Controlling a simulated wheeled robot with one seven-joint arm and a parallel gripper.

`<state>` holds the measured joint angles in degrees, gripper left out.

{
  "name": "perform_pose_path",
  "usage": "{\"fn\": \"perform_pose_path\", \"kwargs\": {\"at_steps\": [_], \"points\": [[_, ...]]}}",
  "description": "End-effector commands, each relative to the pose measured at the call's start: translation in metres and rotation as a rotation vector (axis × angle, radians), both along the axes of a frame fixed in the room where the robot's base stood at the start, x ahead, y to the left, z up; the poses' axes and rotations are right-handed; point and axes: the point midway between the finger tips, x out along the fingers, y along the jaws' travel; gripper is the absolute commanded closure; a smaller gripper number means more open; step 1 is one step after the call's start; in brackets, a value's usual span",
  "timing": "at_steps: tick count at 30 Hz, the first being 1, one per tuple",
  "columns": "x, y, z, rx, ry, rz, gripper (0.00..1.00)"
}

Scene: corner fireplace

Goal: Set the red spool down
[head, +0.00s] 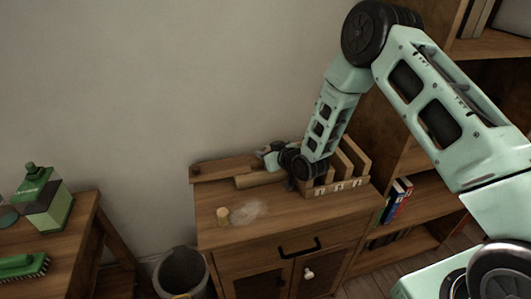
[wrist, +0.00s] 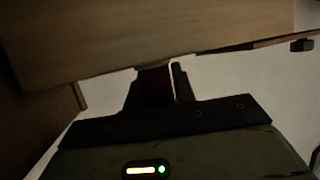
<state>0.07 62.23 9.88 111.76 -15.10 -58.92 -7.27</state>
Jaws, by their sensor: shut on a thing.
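My gripper (head: 268,156) is above the back of the wooden cabinet top (head: 275,218), left of a slotted wooden rack (head: 335,186). In the wrist view its fingers (wrist: 155,92) are shut on a dark reddish thing (wrist: 153,86), which fits the red spool. That view is very dark, so the spool's shape is hard to make out. In the head view the spool cannot be made out at the gripper. A large pale wooden surface (wrist: 130,40) fills the top of the wrist view, close to the fingertips; I cannot tell whether the spool touches it.
A small cork-like piece (head: 222,215) and a greyish dusty patch (head: 248,211) are on the cabinet top, whose front is mostly clear. A bookshelf (head: 410,185) stands at right. A table (head: 75,240) with a green brush (head: 24,266) and a dark bin (head: 181,272) are at left.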

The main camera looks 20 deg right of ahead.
Motion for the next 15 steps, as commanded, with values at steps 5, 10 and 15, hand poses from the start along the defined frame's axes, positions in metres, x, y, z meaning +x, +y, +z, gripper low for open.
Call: {"fn": "perform_pose_path", "kwargs": {"at_steps": [5,10,15], "points": [[-0.0002,-0.0002,-0.0037,0.0,0.001,0.0,0.95],[-0.0005,-0.0008,-0.0042,-0.001,0.003,-0.001,0.52],[-0.0007,-0.0014,-0.0048,-0.001,0.004,-0.003,0.52]]}}
